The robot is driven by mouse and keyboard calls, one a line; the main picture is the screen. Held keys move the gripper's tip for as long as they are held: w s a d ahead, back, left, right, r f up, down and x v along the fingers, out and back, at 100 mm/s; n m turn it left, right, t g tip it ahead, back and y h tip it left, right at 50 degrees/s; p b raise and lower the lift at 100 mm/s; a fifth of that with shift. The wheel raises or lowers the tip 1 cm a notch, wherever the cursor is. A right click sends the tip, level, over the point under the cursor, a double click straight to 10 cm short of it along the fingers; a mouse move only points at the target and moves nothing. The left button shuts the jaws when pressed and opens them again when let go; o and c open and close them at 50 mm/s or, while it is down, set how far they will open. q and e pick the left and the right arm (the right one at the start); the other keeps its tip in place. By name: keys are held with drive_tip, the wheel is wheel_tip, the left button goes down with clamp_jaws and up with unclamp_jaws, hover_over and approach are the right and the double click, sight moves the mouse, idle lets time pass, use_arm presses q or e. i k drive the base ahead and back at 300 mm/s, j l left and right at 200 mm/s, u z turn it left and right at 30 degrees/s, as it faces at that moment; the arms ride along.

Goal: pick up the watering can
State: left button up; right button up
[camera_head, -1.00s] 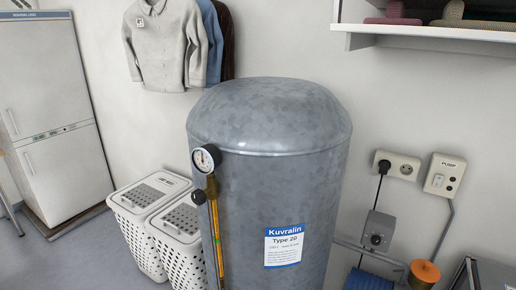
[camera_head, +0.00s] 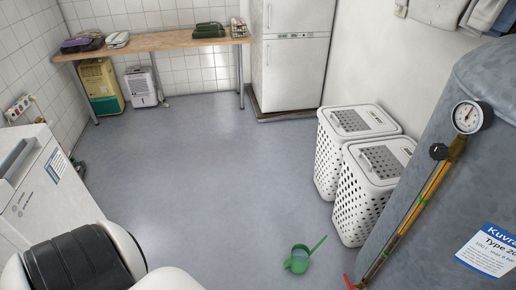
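A small green watering can (camera_head: 297,264) is on the grey floor at the lower middle of the head view. Its long spout or handle points up and to the right. It lies in front of the white laundry baskets and left of the grey tank. Neither of my grippers shows in the head view. White and black parts at the lower left appear to be my own body.
Two white laundry baskets (camera_head: 374,190) and a grey metal tank (camera_head: 462,205) with a gauge stand at the right. A white appliance (camera_head: 48,190) is at the left. A wooden table (camera_head: 150,42) and a fridge (camera_head: 290,60) are at the back. The middle floor is clear.

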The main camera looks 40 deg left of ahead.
sight(298, 262)
drive_tip(key=u, duration=0.75)
drive_tip(key=k+l+z, duration=0.5)
drive_tip(key=k, duration=0.2)
